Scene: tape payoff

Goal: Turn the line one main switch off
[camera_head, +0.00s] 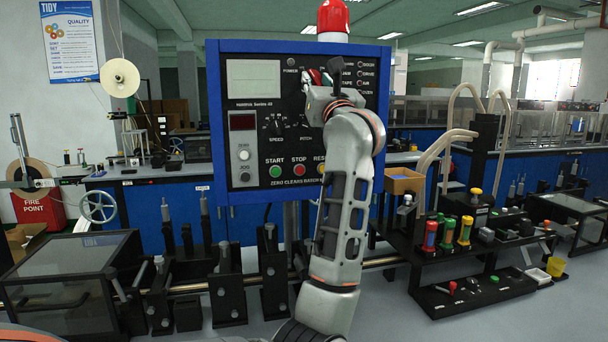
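A blue-framed control panel (260,197) stands upright in the middle of the view, with a black face and a grey screen. I cannot tell whether the fingers are open or shut.
A red beacon (333,17) tops the panel. Green START (275,171) and red STOP (299,170) buttons sit low on its face, near my forearm. Below runs a metal rod with black brackets. A black stand with coloured cylinders (430,236) is at the right.

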